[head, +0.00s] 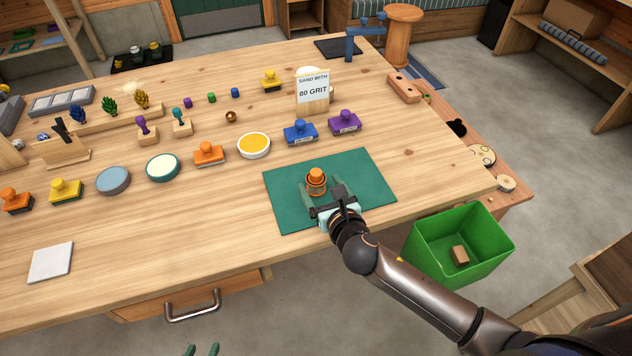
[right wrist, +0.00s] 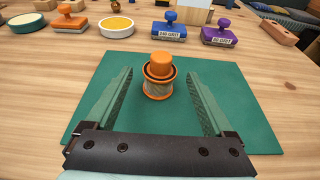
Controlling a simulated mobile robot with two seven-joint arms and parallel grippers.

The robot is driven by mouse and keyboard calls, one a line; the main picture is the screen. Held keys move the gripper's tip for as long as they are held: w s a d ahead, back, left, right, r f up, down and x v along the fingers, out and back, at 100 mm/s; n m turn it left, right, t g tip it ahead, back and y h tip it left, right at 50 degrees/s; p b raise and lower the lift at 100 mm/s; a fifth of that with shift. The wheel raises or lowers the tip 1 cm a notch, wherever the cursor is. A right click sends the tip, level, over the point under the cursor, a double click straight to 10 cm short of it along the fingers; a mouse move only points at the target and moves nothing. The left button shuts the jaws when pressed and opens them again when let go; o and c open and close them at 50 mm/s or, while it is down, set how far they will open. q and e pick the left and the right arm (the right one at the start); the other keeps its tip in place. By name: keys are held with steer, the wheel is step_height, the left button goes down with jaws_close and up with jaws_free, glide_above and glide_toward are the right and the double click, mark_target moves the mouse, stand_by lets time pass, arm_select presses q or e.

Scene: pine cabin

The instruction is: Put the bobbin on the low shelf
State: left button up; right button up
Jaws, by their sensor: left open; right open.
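The orange bobbin (head: 316,183), with a pale wound middle, stands upright on the green mat (head: 365,180). My right gripper (head: 323,192) is open over the mat, its fingers on either side of the bobbin. In the right wrist view the bobbin (right wrist: 158,88) stands between the fingertips with a gap on both sides.
Blue (head: 300,132) and purple (head: 345,122) stamps stand behind the mat, with a yellow-filled dish (head: 254,145) to their left. A sign (head: 313,88) stands farther back. A green bin (head: 460,235) holding a block stands right of the table. The table's front middle is clear.

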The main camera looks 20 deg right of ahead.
steer(key=shift+x, duration=1.15)
jaws_close()
